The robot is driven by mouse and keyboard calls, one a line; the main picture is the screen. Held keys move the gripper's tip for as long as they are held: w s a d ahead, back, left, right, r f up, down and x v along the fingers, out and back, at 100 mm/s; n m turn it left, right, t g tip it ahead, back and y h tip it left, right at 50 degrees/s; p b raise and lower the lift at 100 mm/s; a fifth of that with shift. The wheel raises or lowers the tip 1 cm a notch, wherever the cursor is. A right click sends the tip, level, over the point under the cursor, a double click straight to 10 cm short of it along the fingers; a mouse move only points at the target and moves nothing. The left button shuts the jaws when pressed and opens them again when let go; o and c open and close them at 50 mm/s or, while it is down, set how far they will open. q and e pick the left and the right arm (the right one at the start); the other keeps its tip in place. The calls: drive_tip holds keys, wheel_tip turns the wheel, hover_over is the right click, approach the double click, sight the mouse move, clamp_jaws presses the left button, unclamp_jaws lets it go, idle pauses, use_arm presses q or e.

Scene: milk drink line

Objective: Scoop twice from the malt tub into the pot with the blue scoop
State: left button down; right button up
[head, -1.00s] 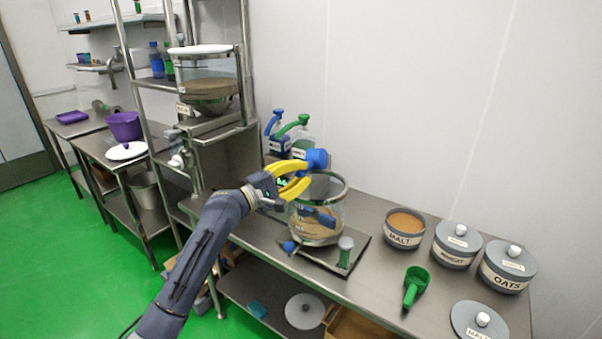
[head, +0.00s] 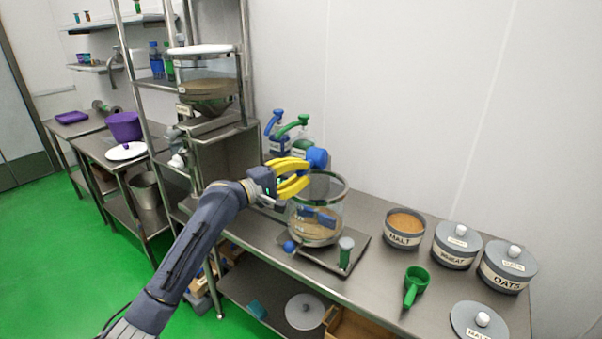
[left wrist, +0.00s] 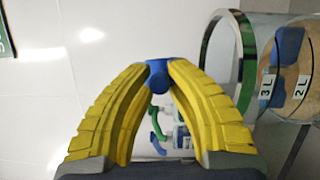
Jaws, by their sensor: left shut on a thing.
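My left gripper (head: 292,176) has yellow fingers shut on the blue scoop (head: 317,158). It holds the scoop near the upper left rim of the glass pot (head: 318,222). In the left wrist view the blue scoop (left wrist: 158,75) shows between the fingertips (left wrist: 158,85), mostly hidden. The pot (left wrist: 250,60) is at the right there, with volume marks and tan contents. The open malt tub (head: 404,229) stands right of the pot with tan powder in it. Its lid (head: 478,321) lies at the front right. My right gripper is not in view.
A green scoop (head: 415,286) lies on the counter before the malt tub. Closed wheat (head: 456,244) and oats (head: 508,265) tubs stand at the right. Blue and green pump bottles (head: 298,138) stand behind the pot. A steel rack (head: 240,90) with a hopper rises at the left.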

use_arm(q)
drive_tip(key=m+y, duration=0.1)
drive_tip(key=m, duration=0.1)
drive_tip(key=r+m+g+y, duration=0.1)
drive_tip(key=m, duration=0.1)
drive_tip(key=shift+r, duration=0.1)
drive_tip(key=m+y, duration=0.1)
drive_tip(key=m, duration=0.1)
drive_tip(key=m+y, duration=0.1)
drive_tip(key=shift+d+r+m+y, duration=0.1)
drive_tip(key=shift+r+m+y, duration=0.2)
drive_tip(key=shift+r+m, duration=0.1)
drive_tip(key=r+m+y, duration=0.2)
drive_tip(key=m, duration=0.1)
drive_tip(key=shift+s+d+y, duration=0.15)
drive_tip(key=shift+d+y, duration=0.1)
drive_tip(key=shift+y, duration=0.05)
drive_tip(key=shift+d+r+m+t+y, duration=0.1)
drive_tip(key=shift+r+m+t+y, duration=0.3)
drive_tip(key=shift+r+m+y, duration=0.6)
drive_tip(key=shift+f, duration=0.25)
